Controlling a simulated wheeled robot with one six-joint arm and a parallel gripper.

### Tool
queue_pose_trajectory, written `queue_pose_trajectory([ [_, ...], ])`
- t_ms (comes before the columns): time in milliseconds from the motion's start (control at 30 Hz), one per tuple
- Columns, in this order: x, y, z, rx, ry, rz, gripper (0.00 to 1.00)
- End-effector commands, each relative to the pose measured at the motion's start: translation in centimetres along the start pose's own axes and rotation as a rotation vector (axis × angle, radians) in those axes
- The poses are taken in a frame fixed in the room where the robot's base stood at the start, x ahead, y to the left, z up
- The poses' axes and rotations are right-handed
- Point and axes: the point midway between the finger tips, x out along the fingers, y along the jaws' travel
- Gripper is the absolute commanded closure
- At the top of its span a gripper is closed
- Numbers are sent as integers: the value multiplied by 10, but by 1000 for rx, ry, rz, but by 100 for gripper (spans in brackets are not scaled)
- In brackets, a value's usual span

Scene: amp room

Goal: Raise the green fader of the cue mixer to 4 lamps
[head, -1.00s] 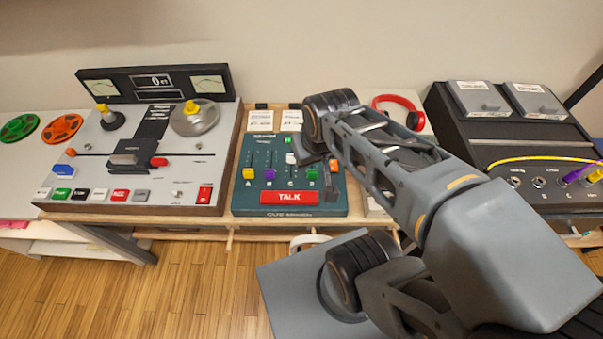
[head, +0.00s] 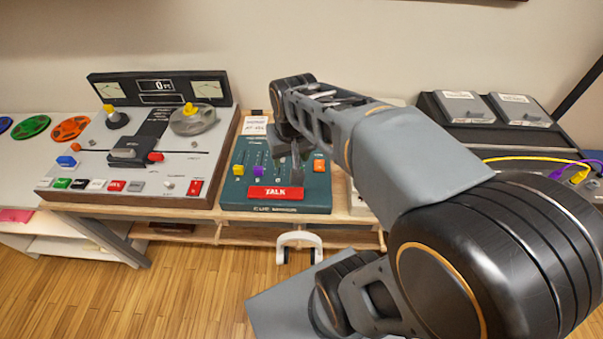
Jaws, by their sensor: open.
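The cue mixer (head: 240,195) is a teal box with a red TALK bar (head: 275,193) along its front. A yellow fader knob (head: 238,170) and a purple fader knob (head: 258,171) show at the left of its face. The green fader and the lamps are hidden behind my gripper and arm. My gripper (head: 287,168) is open and points down over the middle-right of the mixer face. I cannot tell whether it touches a knob.
An orange knob (head: 319,166) is right of my gripper on the mixer. A black unit (head: 500,137) with grey pedals and yellow and purple cables stands on the right. A white hook-shaped piece (head: 299,242) hangs below the bench.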

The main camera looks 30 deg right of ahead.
Motion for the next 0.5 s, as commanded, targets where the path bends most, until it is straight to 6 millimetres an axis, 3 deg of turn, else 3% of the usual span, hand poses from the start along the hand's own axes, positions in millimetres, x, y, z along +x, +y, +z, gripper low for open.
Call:
queue_pose_trajectory([
  [33,18,7,-16,51,-34,9,43],
  [200,49,30,-61,203,-118,34,43],
  [333,69,45,-84,283,-165,48,43],
  [500,87,56,-96,337,-196,58,43],
])
